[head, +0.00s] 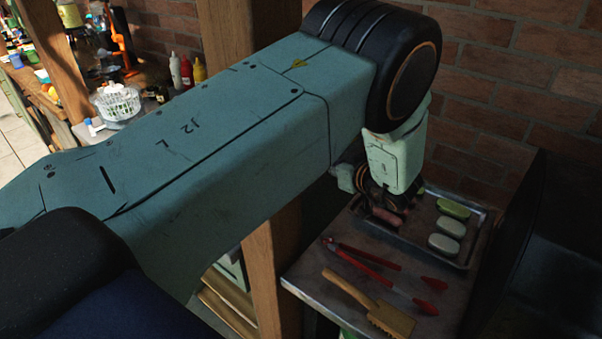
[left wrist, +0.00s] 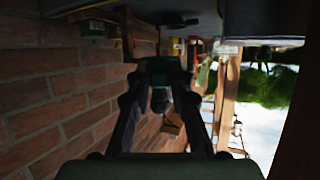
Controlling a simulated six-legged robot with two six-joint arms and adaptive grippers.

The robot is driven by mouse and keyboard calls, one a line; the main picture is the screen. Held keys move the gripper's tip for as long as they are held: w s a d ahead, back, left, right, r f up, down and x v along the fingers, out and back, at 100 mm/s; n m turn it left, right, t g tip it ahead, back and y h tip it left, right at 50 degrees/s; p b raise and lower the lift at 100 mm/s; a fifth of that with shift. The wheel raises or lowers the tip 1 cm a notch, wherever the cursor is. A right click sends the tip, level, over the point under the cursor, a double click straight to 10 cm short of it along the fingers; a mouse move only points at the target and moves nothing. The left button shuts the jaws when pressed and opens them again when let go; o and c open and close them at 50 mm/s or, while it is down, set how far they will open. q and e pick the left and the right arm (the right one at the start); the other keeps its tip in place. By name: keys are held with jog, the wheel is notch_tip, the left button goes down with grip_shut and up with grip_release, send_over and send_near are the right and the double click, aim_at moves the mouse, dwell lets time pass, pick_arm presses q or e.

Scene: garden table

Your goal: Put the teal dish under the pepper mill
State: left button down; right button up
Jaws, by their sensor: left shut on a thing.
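My left gripper (left wrist: 160,95) shows in the left wrist view with its two fingers reaching up the picture, shut on a dark, shadowed thing (left wrist: 165,70). It looks dark teal, but I cannot tell whether it is the teal dish. In the head view my left arm crosses from the left, and its wrist points down over the left part of a metal tray (head: 463,262); the fingertips are mostly hidden there. I cannot make out a pepper mill in either view. My right gripper is not in view.
The tray holds a green oval piece (head: 453,208) and two pale ones (head: 451,227). A brick wall (head: 520,85) stands behind.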

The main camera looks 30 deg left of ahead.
pick_arm(q)
notch_tip(320, 180, down, 8)
jog(key=b, duration=0.7)
jog(key=w+a+b, duration=0.1)
jog(key=a, duration=0.2)
jog(key=w+a+b, duration=0.1)
jog(key=w+a, duration=0.1)
jog(key=w+a+b, duration=0.1)
jog(key=a+b, duration=0.1)
jog(key=a, duration=0.1)
jog(key=shift+w+a+r, duration=0.15)
jog(key=shift+w+a, duration=0.15)
jog(key=shift+a, duration=0.05)
jog(key=a, duration=0.1)
jog(key=w+a+b, duration=0.1)
jog(key=a+b, duration=0.1)
jog(key=shift+w+a, duration=0.2)
jog(key=shift+w, duration=0.05)
jog(key=shift+d+f+b, duration=0.15)
jog(key=shift+f+b, duration=0.35)
jog(key=shift+b, duration=0.15)
jog(key=shift+f, duration=0.15)
jog(key=shift+d, duration=0.1)
